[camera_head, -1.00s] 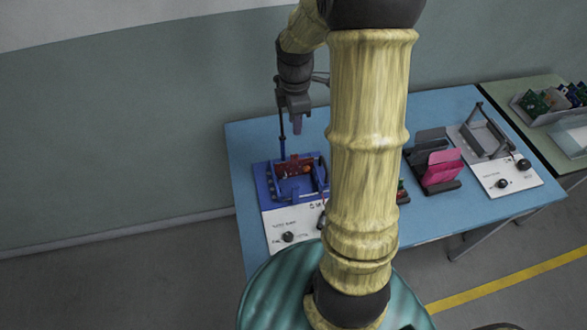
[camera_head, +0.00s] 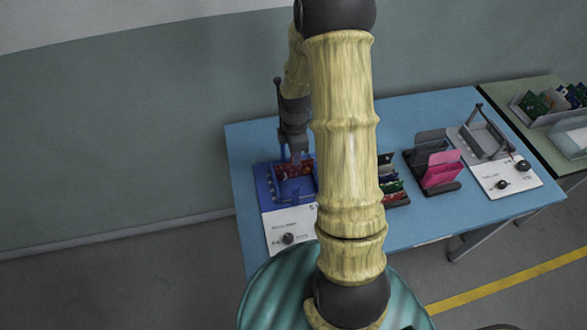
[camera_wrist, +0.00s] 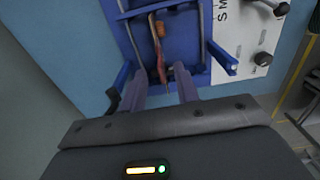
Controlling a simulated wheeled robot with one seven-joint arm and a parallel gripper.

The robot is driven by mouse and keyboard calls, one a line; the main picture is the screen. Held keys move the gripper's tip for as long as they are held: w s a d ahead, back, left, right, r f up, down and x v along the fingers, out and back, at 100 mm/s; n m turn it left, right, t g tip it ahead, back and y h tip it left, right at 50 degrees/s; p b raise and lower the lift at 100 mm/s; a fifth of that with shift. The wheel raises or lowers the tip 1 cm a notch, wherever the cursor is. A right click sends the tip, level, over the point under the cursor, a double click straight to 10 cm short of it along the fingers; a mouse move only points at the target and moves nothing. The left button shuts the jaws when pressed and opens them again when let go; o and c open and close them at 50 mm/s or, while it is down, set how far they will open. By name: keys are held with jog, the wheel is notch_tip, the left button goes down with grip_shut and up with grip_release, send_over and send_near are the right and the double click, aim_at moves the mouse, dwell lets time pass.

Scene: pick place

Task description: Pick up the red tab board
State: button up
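The red tab board (camera_head: 282,172) stands in the blue fixture (camera_head: 266,190) at the left end of the blue table. The wrist view shows it nearly edge-on as a thin red strip (camera_wrist: 160,64) with an orange part on it, within the fixture (camera_wrist: 193,63). My gripper (camera_head: 297,157) points down over the fixture, close above the board. In the wrist view my two fingers (camera_wrist: 160,88) are apart, one on each side of the line of the board's near end. Nothing is held. The exact gap between fingertips and board is unclear.
The fixture's white panel has a black knob (camera_head: 288,238). To the right are a rack of boards (camera_head: 392,187), partly behind my arm, a dark holder with a pink piece (camera_head: 441,170), and another fixture with a grey frame (camera_head: 491,142). A green table (camera_head: 503,98) adjoins.

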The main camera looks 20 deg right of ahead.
aim_at(284, 172)
notch_tip(284, 172, down, 5)
jog(key=shift+a+f+p, duration=0.1)
jog(key=shift+a+p, duration=0.05)
jog(key=shift+p, duration=0.25)
dwell(0.6)
grip_shut()
